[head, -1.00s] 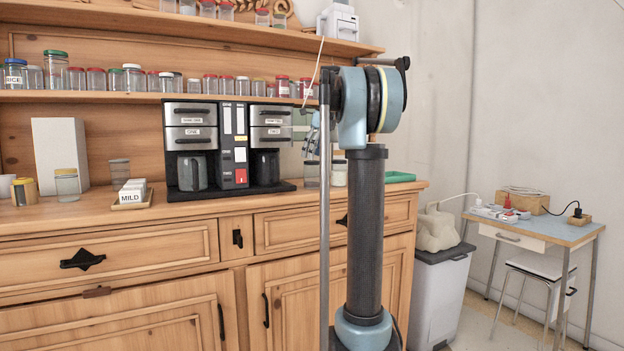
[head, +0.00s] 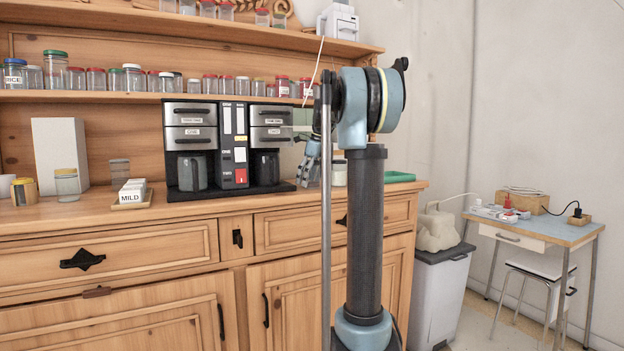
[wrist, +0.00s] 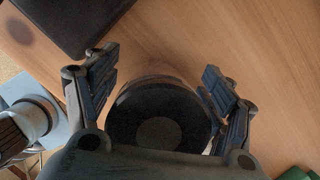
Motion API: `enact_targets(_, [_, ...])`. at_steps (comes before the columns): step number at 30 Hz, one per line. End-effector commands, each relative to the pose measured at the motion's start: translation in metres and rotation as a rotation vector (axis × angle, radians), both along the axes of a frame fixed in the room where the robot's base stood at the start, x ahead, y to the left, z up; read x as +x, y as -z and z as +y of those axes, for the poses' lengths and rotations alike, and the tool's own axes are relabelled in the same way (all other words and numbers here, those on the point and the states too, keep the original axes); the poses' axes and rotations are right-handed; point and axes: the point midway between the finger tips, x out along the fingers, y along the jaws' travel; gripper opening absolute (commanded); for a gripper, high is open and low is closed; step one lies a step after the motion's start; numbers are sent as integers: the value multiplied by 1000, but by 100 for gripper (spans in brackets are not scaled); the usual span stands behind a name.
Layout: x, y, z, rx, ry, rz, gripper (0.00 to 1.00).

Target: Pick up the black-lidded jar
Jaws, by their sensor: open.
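The black-lidded jar (wrist: 158,122) shows from above in the wrist view. Its round black lid has a lighter grey disc in the middle, and a little of its clear side shows. My gripper (wrist: 160,66) is open, with one finger on each side of the jar. I see gaps and no clear contact; how far down the fingers reach is hard to tell. In the head view my gripper (head: 308,170) points down at the counter just right of the coffee machine. The jar cannot be made out clearly there behind my gripper and arm.
The coffee machine (head: 232,147) stands close on the left; its dark base (wrist: 75,18) shows in the wrist view. A green tray (head: 398,177) lies to the right. A shelf (head: 120,97) with several jars runs above. A pale jar (head: 339,173) stands near my arm.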

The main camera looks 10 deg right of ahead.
Motion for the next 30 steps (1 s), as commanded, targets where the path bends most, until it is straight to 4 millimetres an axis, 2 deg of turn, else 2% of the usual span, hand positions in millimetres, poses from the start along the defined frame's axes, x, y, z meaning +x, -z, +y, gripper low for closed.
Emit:
enact_targets(6, [0,0,0,0,0,0,73])
enact_targets(14, [0,0,0,0,0,0,15])
enact_targets(24, [0,-3,0,0,0,0,15])
enact_targets(30, [0,-25,0,0,0,0,15])
